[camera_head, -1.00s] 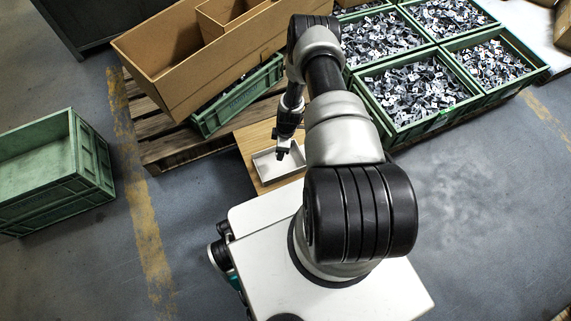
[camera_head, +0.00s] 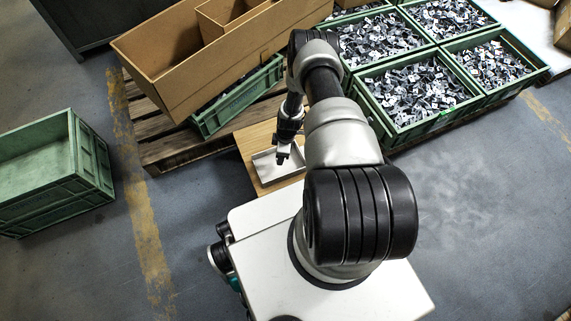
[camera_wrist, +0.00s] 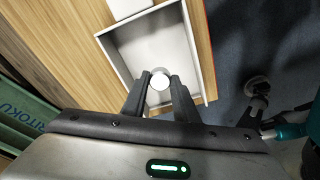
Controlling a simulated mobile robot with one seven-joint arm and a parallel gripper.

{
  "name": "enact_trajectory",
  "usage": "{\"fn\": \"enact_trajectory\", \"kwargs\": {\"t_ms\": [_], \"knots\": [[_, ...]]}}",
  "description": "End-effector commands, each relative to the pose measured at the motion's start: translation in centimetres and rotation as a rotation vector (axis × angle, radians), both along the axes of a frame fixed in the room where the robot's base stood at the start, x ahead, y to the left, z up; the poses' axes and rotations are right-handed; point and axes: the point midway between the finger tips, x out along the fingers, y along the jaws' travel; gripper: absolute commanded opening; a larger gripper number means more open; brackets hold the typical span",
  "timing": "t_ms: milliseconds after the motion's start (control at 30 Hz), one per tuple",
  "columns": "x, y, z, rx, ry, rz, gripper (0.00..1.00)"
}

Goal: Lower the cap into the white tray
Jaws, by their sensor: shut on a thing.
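The white tray (camera_wrist: 184,48) lies on a wooden board in the wrist view. In the head view the tray (camera_head: 264,166) shows beside my arm, partly covered by my gripper. My gripper (camera_wrist: 159,88) is over the tray's near part, its two dark fingers shut on a small round white cap (camera_wrist: 160,80). The cap sits between the fingertips, with the tray floor behind it; its height above the floor is hard to tell. In the head view my gripper (camera_head: 282,158) is over the tray, and the cap is too small to make out.
A pale block (camera_wrist: 128,8) is at the tray's far end. The wooden board (camera_wrist: 75,45) around the tray is clear on the left. Green crates full of stamped parts (camera_head: 415,90) stand at the right, a cardboard box (camera_head: 165,75) at the back left.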

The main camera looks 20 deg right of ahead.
Motion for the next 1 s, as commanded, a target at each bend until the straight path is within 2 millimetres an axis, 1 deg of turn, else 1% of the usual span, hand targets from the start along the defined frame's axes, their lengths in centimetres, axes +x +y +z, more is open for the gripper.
{"fn": "enact_trajectory", "kwargs": {"t_ms": [1000], "knots": [[0.0, 0.0, -1.3, 0.000, 0.000, 0.001, 0.06]]}}
